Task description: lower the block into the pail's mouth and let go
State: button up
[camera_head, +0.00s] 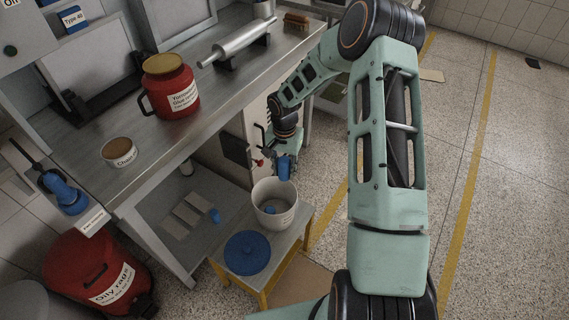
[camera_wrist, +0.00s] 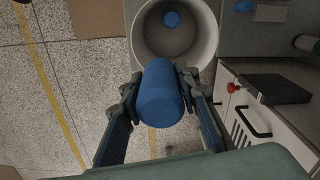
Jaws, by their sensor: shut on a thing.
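The block, a blue rounded cylinder (camera_wrist: 160,95), is held between the two fingers of my gripper (camera_wrist: 160,101) in the wrist view. In the head view the block (camera_head: 284,167) shows upright at the right rear of the pail's rim. The white pail (camera_head: 275,211) stands open on a small yellow-legged table. Its mouth (camera_wrist: 143,38) lies just beyond the block in the wrist view, and the block's far end overlaps the near rim. A small blue piece (camera_wrist: 172,19) lies inside the pail. Whether block and rim touch cannot be told.
A blue round lid (camera_head: 247,253) lies on the small table (camera_head: 292,243) in front of the pail. The grey workbench (camera_head: 160,135) with a red glue pot (camera_head: 172,90) is to the left. A cabinet (camera_wrist: 262,110) stands at right in the wrist view.

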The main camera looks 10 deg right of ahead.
notch_tip(320, 180, down, 12)
jog(key=b, duration=0.8)
dwell(0.4)
jog(key=o, duration=1.3)
notch_tip(320, 180, up, 12)
